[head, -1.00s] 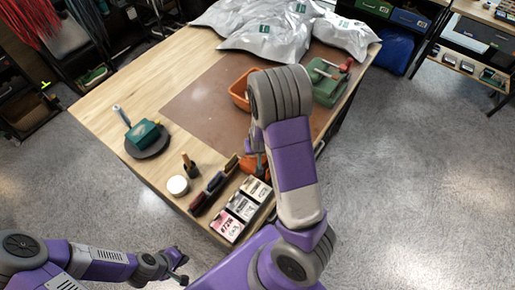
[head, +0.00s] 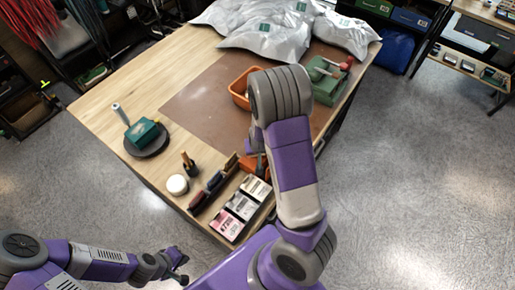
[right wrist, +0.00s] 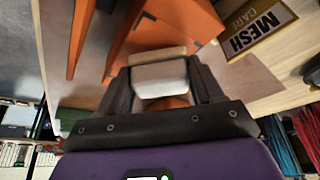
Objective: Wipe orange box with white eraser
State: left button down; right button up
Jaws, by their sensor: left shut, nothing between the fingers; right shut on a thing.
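In the right wrist view, my right gripper (right wrist: 162,90) is shut on the white eraser (right wrist: 160,78), a pale block with a tan edge. The orange box (right wrist: 168,25) is just beyond it, filling the upper middle; the eraser overlaps it in view, but contact cannot be told. In the head view, part of the orange box (head: 257,187) shows at the table's near right corner, beside the cartons. My right gripper (head: 259,168) is mostly hidden by my arm there. My left gripper (head: 180,278) is shut and empty, off the table's near edge.
Pale labelled cartons (head: 238,206), dark brushes (head: 206,190), a white round jar (head: 177,184) and a green block on a dark disc (head: 145,132) stand nearby. An orange tray (head: 238,88) and a green press (head: 328,85) are farther back. The brown mat (head: 200,105) is mostly clear.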

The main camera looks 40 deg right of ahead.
jog(key=shift+f+b, duration=0.45)
jog(key=shift+f, duration=0.1)
jog(key=shift+w+d+r+b, duration=0.1)
jog(key=shift+w+d+b, duration=0.2)
jog(key=shift+d, duration=0.65)
jog(key=shift+w+d+b, duration=0.3)
jog(key=shift+d, duration=0.6)
jog(key=shift+s+a+f+p, duration=0.1)
jog(key=shift+s+a+p, duration=0.1)
jog(key=shift+a, duration=0.35)
jog(key=shift+s+a+f+p, duration=0.1)
jog(key=shift+s+a+p, duration=0.1)
jog(key=shift+a, duration=0.35)
jog(key=shift+s+a+f, duration=0.1)
jog(key=shift+s+a, duration=0.1)
jog(key=shift+a, duration=0.25)
jog(key=shift+s+a+f, duration=0.1)
jog(key=shift+s+a, duration=0.1)
jog(key=shift+a, duration=0.3)
jog(key=shift+c, duration=0.3)
jog(key=shift+r+p, duration=0.1)
jog(key=shift+p, duration=0.25)
jog(key=shift+w, duration=0.1)
